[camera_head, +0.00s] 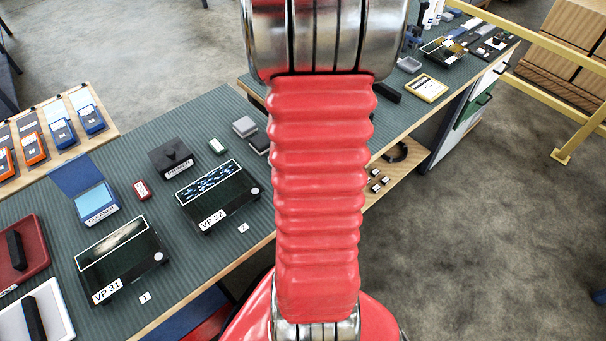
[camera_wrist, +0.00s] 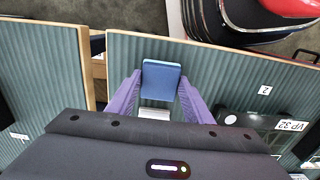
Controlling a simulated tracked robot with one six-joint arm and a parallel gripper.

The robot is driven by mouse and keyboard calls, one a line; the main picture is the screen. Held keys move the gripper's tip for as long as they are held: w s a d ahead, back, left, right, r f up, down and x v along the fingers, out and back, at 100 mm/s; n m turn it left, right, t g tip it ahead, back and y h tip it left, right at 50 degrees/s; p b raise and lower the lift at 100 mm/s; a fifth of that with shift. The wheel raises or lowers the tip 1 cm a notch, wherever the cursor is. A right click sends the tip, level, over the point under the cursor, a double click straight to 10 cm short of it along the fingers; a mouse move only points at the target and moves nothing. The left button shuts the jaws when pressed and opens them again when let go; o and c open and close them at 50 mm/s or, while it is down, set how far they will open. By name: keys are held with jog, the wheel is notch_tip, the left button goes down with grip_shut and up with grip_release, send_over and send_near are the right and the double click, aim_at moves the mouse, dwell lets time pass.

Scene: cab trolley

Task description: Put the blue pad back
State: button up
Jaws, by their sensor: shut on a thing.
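The blue pad (camera_wrist: 160,79) shows in the wrist view between the two purple fingers of my gripper (camera_wrist: 158,94). The gripper is shut on it, above the ribbed grey-green bench top. In the head view my red arm hides the gripper and the pad. An open blue case (camera_head: 97,204) with a light-blue inside and a white label stands on the bench at the left in the head view. A dark box labelled PRIMER (camera_head: 172,158) stands to its right.
Dark trays marked VP 31 (camera_head: 122,262) and VP 32 (camera_head: 217,196) lie along the bench's front edge; VP 32 also shows in the wrist view (camera_wrist: 262,122). A small red case (camera_head: 142,189) and a grey block (camera_head: 244,127) stand nearby. A yellow rail (camera_head: 545,50) is at the right.

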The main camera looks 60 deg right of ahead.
jog(key=shift+f, duration=0.1)
jog(key=o, duration=1.1)
notch_tip(320, 180, up, 12)
dwell(0.8)
